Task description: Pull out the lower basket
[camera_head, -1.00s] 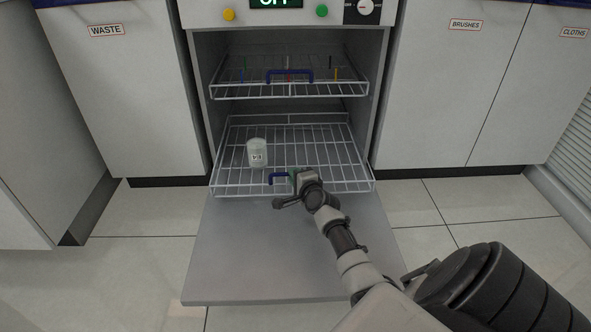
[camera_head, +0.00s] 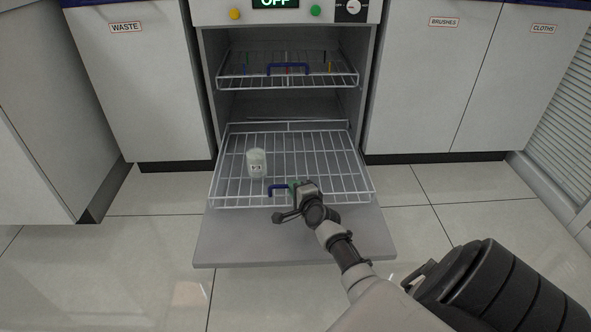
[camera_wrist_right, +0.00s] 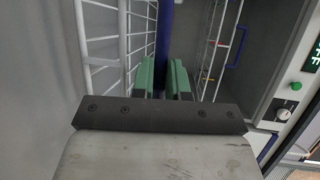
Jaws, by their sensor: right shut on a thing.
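The lower basket (camera_head: 310,150) is a white wire rack, slid part way out of the open reactor over its lowered door. A blue handle (camera_head: 277,187) is on its front edge. My right gripper (camera_head: 292,187) is at the right part of this handle. In the right wrist view the green fingers of my right gripper (camera_wrist_right: 164,80) are closed around the blue bar (camera_wrist_right: 164,35), beside the white wires. A white labelled container (camera_head: 256,163) stands upright in the left part of the lower basket. My left gripper is not in view.
The upper basket (camera_head: 340,76), with its own blue handle and several thin coloured items, is inside the reactor. The lowered door (camera_head: 290,247) lies under the lower basket. Cabinets stand on both sides. The tiled floor (camera_head: 440,240) in front is clear.

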